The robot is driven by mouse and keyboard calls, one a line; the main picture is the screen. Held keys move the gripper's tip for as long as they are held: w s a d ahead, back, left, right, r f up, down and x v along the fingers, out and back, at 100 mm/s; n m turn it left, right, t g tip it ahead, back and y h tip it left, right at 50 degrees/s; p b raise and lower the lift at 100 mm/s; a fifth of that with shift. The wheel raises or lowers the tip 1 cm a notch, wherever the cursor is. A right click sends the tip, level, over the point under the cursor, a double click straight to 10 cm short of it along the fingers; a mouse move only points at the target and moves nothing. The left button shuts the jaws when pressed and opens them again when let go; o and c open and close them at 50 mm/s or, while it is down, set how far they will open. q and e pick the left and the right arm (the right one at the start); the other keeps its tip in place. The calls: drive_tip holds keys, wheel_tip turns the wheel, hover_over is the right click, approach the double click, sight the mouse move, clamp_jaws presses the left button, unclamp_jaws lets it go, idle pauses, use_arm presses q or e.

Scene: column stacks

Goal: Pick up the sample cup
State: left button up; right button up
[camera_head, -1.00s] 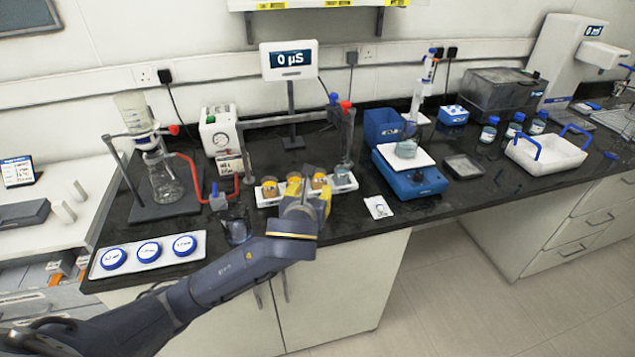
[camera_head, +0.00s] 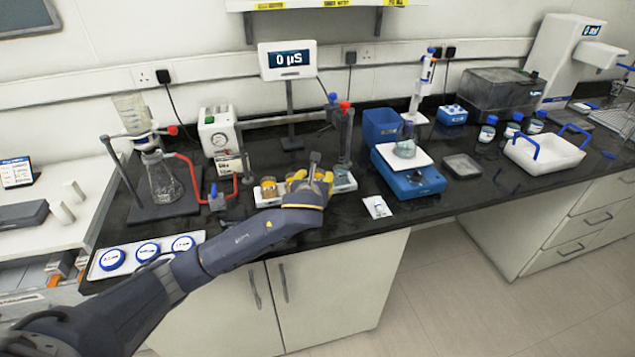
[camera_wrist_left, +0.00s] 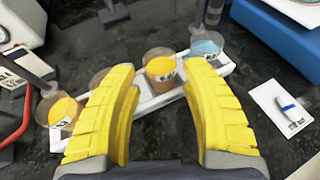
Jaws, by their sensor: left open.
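A white rack (camera_wrist_left: 156,101) holds several small labelled cups in a row; I cannot tell from the labels which is the sample cup. In the left wrist view, one orange-filled cup (camera_wrist_left: 56,112) is at the left, another orange-filled cup (camera_wrist_left: 161,68) is near the middle, and a blue-filled cup (camera_wrist_left: 207,46) is at the right end. A further cup is partly hidden behind the left finger. My left gripper (camera_wrist_left: 162,80) is open and empty above the rack, with the middle orange cup framed between its fingers. In the head view, my left gripper (camera_head: 313,176) hides part of the rack.
A blue balance (camera_head: 412,182) with a beaker (camera_head: 405,149) on it stands right of the rack. A meter (camera_head: 288,62) on a post stands behind. A flask (camera_head: 163,182) on a stand is at left. A small card (camera_head: 377,207) lies near the front edge.

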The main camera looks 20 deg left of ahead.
sight(318, 173)
use_arm(q)
drive_tip(key=shift+x, duration=2.35)
drive_tip(key=shift+r, duration=0.1)
drive_tip(key=c, duration=0.9)
